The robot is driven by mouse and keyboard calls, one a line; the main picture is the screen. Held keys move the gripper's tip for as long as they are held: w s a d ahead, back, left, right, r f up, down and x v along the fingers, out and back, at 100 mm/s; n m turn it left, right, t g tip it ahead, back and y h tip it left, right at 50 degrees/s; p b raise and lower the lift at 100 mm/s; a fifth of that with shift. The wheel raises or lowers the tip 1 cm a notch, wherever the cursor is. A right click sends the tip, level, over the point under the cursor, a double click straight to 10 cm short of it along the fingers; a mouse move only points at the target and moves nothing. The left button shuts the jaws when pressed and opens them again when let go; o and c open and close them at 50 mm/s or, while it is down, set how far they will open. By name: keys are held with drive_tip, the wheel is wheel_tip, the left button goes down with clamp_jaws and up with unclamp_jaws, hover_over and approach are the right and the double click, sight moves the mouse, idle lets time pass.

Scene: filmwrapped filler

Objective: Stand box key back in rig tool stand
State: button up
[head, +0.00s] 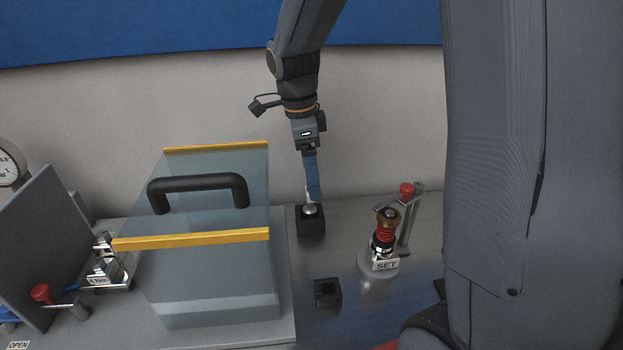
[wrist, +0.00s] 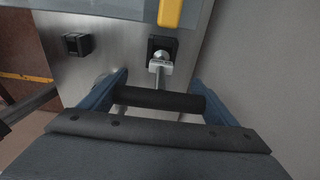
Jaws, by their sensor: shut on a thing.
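My gripper (wrist: 160,100) is shut on the black crossbar of the box key (wrist: 160,67), whose bright metal shank runs away from the bar. In the head view my gripper (head: 313,198) points down over a black square block (head: 311,224), which also shows in the wrist view (wrist: 155,43). The shank's far end lies at or over this block's top; I cannot tell whether it is inside. A second black square block (head: 327,293) with an empty square opening stands nearer on the metal bench, also in the wrist view (wrist: 78,45). No label shows which block is the tool stand.
A clear guard (head: 210,245) with yellow edges and a black handle (head: 198,184) stands close on the left. A red-springed fitting (head: 384,240) with a SET label and a red-knobbed lever (head: 407,190) stand to the right. Bare metal bench lies between the blocks and this fitting.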

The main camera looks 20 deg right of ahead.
drive_tip(key=shift+f, duration=1.4)
drive_tip(key=o, duration=1.2)
drive_tip(key=r+b, duration=0.1)
drive_tip(key=r, duration=0.3)
drive_tip(key=a+r, duration=0.1)
drive_tip(key=r, duration=0.3)
drive_tip(key=r+b, duration=0.1)
drive_tip(key=r, duration=0.3)
drive_tip(key=shift+w+a+r+b, duration=0.15)
drive_tip(key=shift+a+b, duration=0.05)
drive_tip(key=shift+b, duration=0.15)
